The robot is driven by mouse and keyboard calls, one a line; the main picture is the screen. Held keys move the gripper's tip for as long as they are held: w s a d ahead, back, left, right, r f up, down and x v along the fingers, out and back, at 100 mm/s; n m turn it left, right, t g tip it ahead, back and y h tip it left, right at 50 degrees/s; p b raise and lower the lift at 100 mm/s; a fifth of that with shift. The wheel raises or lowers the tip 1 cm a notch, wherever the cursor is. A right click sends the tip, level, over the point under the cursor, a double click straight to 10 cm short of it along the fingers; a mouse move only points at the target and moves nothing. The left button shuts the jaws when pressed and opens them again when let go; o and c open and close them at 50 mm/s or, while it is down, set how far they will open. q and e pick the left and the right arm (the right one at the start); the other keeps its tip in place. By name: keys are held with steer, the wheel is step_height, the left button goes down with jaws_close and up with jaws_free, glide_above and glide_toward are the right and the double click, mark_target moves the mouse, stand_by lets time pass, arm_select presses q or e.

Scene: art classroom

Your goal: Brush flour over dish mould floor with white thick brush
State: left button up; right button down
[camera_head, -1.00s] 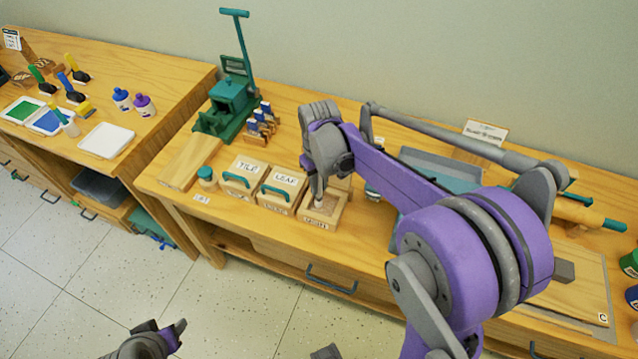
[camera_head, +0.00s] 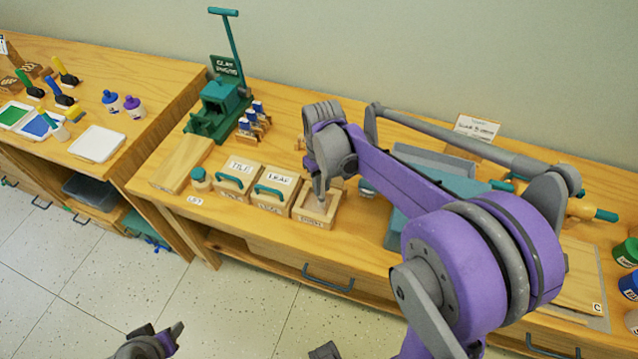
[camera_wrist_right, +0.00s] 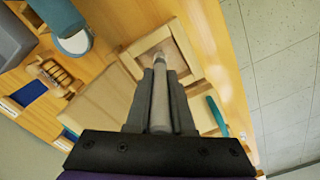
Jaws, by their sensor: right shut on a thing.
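The dish mould (camera_head: 301,214) is an open, shallow wooden box at the right end of a row of moulds on the table. Its recessed floor shows brownish in the right wrist view (camera_wrist_right: 185,50). My right gripper (camera_head: 321,190) is above it, pointing down, shut on a pale, thick-handled brush (camera_wrist_right: 160,95). The brush's whitish tip is over or in the mould; I cannot tell whether it touches the floor. Flour cannot be made out clearly. My left gripper (camera_head: 150,345) shows partly at the bottom edge, away from the table; its jaws are unclear.
Lidded TILE (camera_head: 238,175) and LEAF (camera_head: 276,190) moulds stand left of the dish mould. A grey-blue tray (camera_head: 405,205) lies to the right, partly behind my arm.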

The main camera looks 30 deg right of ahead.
stand_by(0.5)
steer(key=shift+w+a, duration=0.3)
steer(key=shift+w, duration=0.05)
steer(key=shift+w+a, duration=0.1)
steer(key=shift+w+a, duration=0.15)
steer(key=shift+w, duration=0.05)
steer(key=shift+w+a, duration=0.15)
steer(key=shift+w+a, duration=0.2)
steer(key=shift+w, duration=0.05)
steer(key=shift+s+d, duration=0.1)
steer(key=shift+s+d, duration=0.3)
steer(key=shift+s, duration=0.05)
